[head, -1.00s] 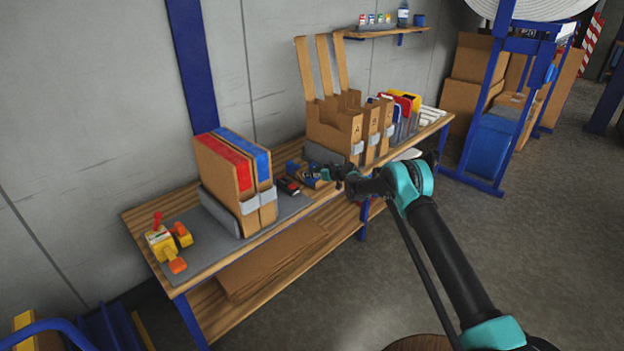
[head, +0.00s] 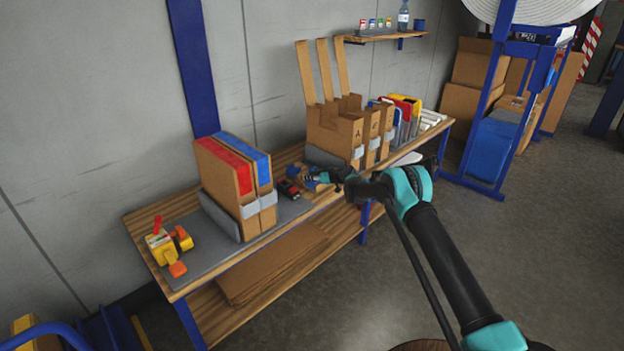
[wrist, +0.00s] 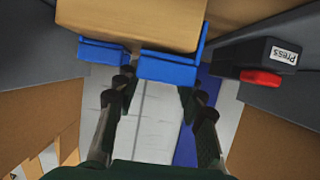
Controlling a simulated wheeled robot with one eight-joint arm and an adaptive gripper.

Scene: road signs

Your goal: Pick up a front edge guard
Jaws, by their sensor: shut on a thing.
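My gripper (head: 336,175) is at the front middle of the workbench, beside the small blue parts (head: 312,176). In the wrist view, my gripper (wrist: 155,88) is shut on a blue edge guard (wrist: 168,67), whose face shows between the fingertips. The guard sits against a tan block (wrist: 140,22), and a second blue guard (wrist: 103,52) is beside it to the left. I cannot tell whether the held guard is clear of the block. In the head view my gripper partly hides the guard.
A black box with a red button (wrist: 262,78) marked "Press" is close on the right in the wrist view. Tall open cartons (head: 335,130) stand behind my gripper. A yellow and red tool (head: 165,245) is at far left.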

